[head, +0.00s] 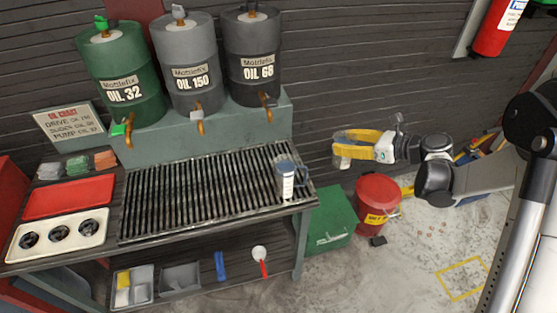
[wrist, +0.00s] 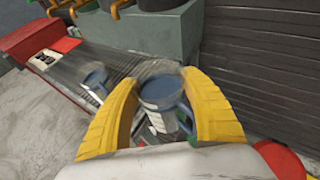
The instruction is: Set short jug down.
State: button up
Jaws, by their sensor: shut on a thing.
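My gripper (head: 352,149) is to the right of the bench in the head view, raised above the floor and clear of the grate. Its yellow fingers are shut on the short jug (head: 341,162), mostly hidden there behind the fingers. In the wrist view the short jug (wrist: 160,95) sits between both fingers, grey-blue with a pale label and a blue handle on the right. A second, similar jug (head: 286,183) stands upright on the right end of the slatted grate (head: 200,195). It also shows left of the fingers in the wrist view (wrist: 95,79).
Three oil drums, green (head: 122,70), grey (head: 188,62) and dark (head: 252,58), stand on a ledge behind the grate, taps overhanging it. A red bucket (head: 377,203) and green box (head: 330,218) stand right of the bench. Most of the grate is bare.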

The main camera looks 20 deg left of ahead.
jog(key=a+f+n+g+b, duration=0.1)
jog(key=a+f+b, duration=0.1)
jog(key=a, duration=0.5)
jog(key=a+f+n+g+b, duration=0.1)
jog(key=a+f, duration=0.2)
jog(key=a, duration=0.5)
jog(key=a+f+n+g+y+b, duration=0.1)
jog(key=a+f+g+b, duration=0.1)
jog(key=a, duration=0.6)
jog(key=shift+w+a+f+n+b, duration=0.1)
jog(key=shift+w+f+n+b, duration=0.1)
jog(key=shift+w+n+b, duration=0.1)
jog(key=shift+r, duration=0.15)
jog(key=o, duration=1.4)
